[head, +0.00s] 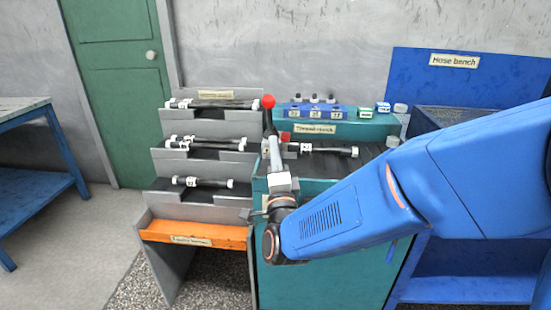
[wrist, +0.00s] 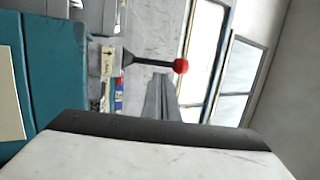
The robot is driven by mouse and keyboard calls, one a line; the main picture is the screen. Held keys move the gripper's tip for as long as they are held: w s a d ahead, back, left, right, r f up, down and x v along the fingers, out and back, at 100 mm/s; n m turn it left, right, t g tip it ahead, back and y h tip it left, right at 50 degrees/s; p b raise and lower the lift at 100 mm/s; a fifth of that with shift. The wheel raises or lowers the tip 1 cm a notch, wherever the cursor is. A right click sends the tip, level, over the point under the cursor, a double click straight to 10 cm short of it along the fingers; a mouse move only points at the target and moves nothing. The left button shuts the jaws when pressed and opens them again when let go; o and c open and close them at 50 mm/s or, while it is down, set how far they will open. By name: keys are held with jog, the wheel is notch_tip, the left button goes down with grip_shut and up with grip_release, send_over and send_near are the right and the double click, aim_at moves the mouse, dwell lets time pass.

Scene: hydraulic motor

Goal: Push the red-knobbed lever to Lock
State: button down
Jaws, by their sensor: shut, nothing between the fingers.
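The lever's red knob (head: 268,101) stands above the left end of the teal bench in the head view. Its dark shaft (head: 269,122) runs down from the knob, and its lower part is hidden behind my gripper. My gripper (head: 275,152) is shut and empty, pointing up in front of the lever; I cannot tell whether it touches. In the wrist view the red knob (wrist: 181,66) and black shaft (wrist: 150,61) extend sideways from a grey block with an arrow label (wrist: 107,61). The Lock marking is not readable.
The teal bench (head: 300,130) carries a dark motor part (head: 330,150) and several blue and green blocks at its back. A stepped grey rack (head: 200,153) with several black cylinders and an orange tray (head: 195,232) stand at the left. A blue hose bench (head: 470,75) is at the right.

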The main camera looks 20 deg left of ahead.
aim_at(271, 115)
jog(key=x, duration=0.8)
jog(key=shift+r, duration=0.1)
jog(key=shift+w+r+h, duration=0.15)
jog(key=shift+r+h, duration=0.25)
jog(key=shift+w+a+r+m+g+h, duration=0.15)
jog(key=shift+w+r+m+g+h, duration=0.15)
jog(key=shift+w+g, duration=0.4)
jog(key=shift+w+a+r+m+g+h, duration=0.15)
jog(key=shift+w+r+g+h, duration=0.25)
jog(key=shift+g, duration=0.55)
jog(key=shift+w+a+r+m+g+h, duration=0.15)
jog(key=shift+w+r+m+g+h, duration=0.2)
jog(key=shift+w+g, duration=0.35)
jog(key=w, duration=0.3)
jog(key=shift+a+r, duration=0.4)
jog(key=shift+w, duration=0.2)
jog(key=shift+d+r, duration=0.1)
